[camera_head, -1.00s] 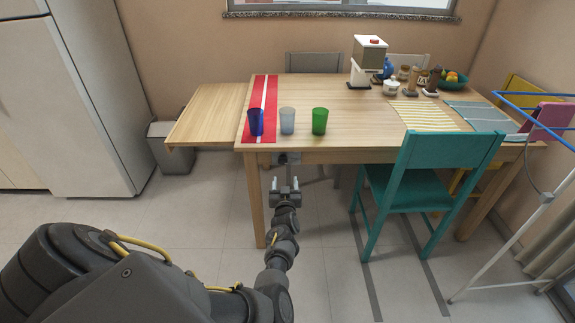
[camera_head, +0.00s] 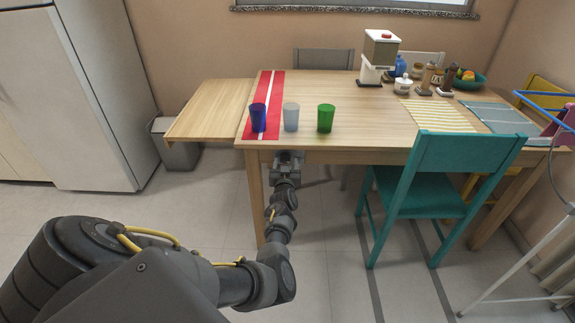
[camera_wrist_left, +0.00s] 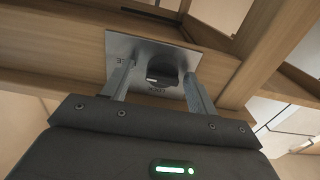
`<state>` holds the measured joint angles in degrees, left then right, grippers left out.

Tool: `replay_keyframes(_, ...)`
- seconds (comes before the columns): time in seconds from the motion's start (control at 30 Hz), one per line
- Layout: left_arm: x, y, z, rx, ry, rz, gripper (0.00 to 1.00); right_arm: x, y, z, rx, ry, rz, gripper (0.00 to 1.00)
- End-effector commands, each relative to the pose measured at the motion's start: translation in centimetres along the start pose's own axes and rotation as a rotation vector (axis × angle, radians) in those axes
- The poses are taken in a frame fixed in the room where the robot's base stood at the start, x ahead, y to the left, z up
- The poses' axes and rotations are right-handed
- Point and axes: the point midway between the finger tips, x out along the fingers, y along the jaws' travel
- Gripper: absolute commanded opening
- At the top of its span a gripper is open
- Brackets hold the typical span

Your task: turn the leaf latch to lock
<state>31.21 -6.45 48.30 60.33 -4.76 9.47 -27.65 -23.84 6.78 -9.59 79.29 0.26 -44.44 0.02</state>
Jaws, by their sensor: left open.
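The leaf latch is a round dark knob (camera_wrist_left: 162,72) on a grey metal plate (camera_wrist_left: 122,48) under the table edge, seen in the left wrist view. Lettering on the plate is partly visible, with what looks like "LOCK" below the knob. My left gripper (camera_wrist_left: 160,82) is open, with one finger on each side of the knob; I cannot tell whether they touch it. In the head view my left gripper (camera_head: 288,160) is at the table's front apron, and the latch is hidden there. The raised table leaf (camera_head: 208,108) extends at the table's left. My right gripper is not in view.
Blue (camera_head: 258,117), clear (camera_head: 291,117) and green (camera_head: 325,118) cups stand near the front edge of the wooden table (camera_head: 370,135). A teal chair (camera_head: 440,170) stands right of my arm. A grey bin (camera_head: 178,152) is below the leaf.

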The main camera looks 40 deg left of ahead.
Motion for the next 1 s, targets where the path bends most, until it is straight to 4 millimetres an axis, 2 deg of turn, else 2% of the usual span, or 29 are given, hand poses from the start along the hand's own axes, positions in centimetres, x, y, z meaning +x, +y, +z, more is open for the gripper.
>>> replay_keyframes(0.4,0.27,-0.91,-0.02,0.001,0.0,-0.009,0.58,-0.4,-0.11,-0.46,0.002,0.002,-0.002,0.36)
replay_keyframes(0.73,0.27,-0.76,0.0,0.001,0.0,-0.007,0.15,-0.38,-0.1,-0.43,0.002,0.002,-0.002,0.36)
replay_keyframes(1.0,0.26,-0.69,0.03,-0.028,-0.001,-0.007,0.14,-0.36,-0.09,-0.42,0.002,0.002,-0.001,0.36)
